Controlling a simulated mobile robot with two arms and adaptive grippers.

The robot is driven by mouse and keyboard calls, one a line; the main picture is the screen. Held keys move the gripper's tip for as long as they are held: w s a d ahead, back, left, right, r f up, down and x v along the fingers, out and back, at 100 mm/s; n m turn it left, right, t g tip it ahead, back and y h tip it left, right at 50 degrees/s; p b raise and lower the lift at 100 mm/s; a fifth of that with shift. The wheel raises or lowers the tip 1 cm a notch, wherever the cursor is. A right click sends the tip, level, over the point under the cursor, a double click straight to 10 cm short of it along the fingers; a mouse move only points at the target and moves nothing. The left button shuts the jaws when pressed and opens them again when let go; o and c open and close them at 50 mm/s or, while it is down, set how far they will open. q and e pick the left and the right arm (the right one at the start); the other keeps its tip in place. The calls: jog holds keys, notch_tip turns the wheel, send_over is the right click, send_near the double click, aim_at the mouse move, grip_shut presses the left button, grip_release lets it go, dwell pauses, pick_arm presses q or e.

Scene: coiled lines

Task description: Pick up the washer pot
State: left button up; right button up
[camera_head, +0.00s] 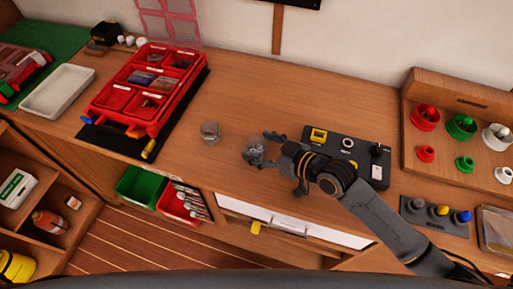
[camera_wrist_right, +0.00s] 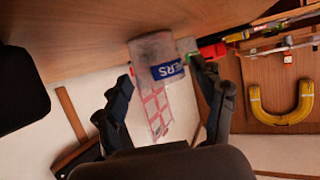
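The washer pot (camera_wrist_right: 152,48) is a small clear pot with a blue label, of which the letters "HERS" can be read in the right wrist view. In the head view the washer pot (camera_head: 251,146) stands on the wooden bench, partly hidden by my right gripper (camera_head: 267,150). In the wrist view the fingers of my right gripper (camera_wrist_right: 160,78) are spread, with the pot between and just beyond their tips. I see no clear contact with it. My left gripper is not in view.
A dark fixture plate (camera_head: 348,146) with a yellow part lies close to the right of the gripper. A red compartment organiser (camera_head: 150,85) sits further left. The bench behind the pots is clear.

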jog(key=c, duration=0.9)
